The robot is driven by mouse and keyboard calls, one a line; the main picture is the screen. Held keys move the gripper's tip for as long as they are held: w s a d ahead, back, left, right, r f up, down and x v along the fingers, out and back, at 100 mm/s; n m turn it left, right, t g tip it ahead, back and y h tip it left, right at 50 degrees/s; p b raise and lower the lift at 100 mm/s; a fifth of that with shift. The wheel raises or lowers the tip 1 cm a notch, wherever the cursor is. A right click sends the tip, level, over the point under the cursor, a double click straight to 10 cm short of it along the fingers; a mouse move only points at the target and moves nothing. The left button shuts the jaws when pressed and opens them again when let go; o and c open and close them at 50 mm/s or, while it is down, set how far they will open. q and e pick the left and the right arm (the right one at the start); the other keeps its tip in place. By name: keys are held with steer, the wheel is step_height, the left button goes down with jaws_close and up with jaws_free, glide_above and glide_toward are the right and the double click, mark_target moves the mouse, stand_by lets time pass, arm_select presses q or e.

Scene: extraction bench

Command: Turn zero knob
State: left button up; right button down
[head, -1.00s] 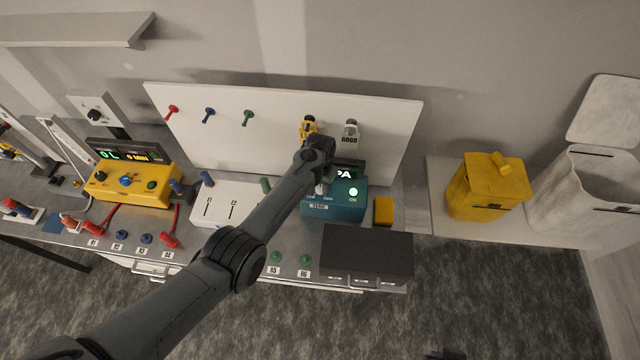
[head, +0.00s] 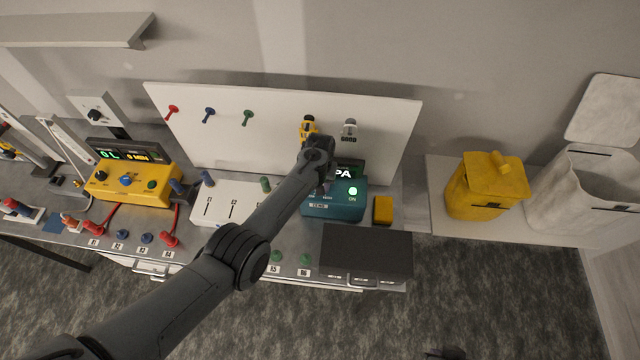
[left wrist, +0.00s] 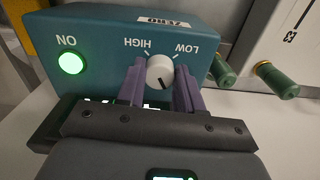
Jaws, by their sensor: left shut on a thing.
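The teal meter box (head: 345,209) stands at the bench's right part, under my left arm. In the left wrist view the box (left wrist: 100,42) appears upside down. Its white round knob (left wrist: 160,70) has a dark pointer line, which points down in that picture, away from the ZERO label (left wrist: 163,22). HIGH and LOW are printed beside it. My left gripper (left wrist: 159,88) has its purple fingers on either side of the knob, shut on it. In the head view my arm mostly hides the knob and fingers. My right gripper is not in view.
A lit green ON button (left wrist: 71,63) sits beside the knob. Green-ended plugs (left wrist: 275,80) lie close to the box. A yellow block (head: 383,210) is right of it, a dark box (head: 366,252) in front. A white pegboard (head: 270,130) stands behind.

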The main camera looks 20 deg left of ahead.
arm_select(q)
steer(key=o, duration=1)
steer(key=shift+o, duration=0.2)
steer(key=shift+r, duration=0.1)
steer(key=shift+r, duration=0.25)
step_height(320, 180, up, 10)
steer(key=shift+p, duration=0.35)
